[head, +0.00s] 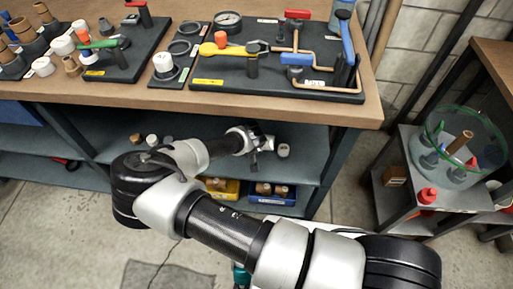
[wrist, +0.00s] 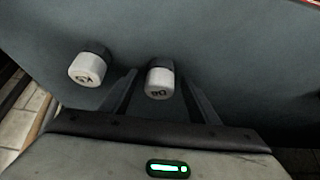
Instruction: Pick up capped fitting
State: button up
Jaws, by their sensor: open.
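Two capped fittings with white caps and dark bodies show in the wrist view against a grey-blue shelf surface. One capped fitting (wrist: 160,82) sits between the two fingers of my gripper (wrist: 162,88), with a gap on each side. The other capped fitting (wrist: 87,68) is to the left, outside the left finger. My gripper is open and holds nothing. In the head view my gripper (head: 262,151) reaches into the shelf under the bench, and a white-capped piece (head: 284,150) shows just right of it. Whether the fingers reach fully around the fitting, I cannot tell.
The wooden bench top (head: 120,92) with pipe boards lies above the shelf. Small fittings (head: 152,140) stand further left on the shelf. A yellow bin (head: 222,188) and a blue bin (head: 272,193) sit below. A side cart with a glass bowl (head: 462,140) stands at right.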

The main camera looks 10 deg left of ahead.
jog(key=shift+w+f, duration=0.1)
jog(key=shift+f, duration=0.1)
jog(key=c, duration=1.1)
jog(key=shift+r, duration=0.15)
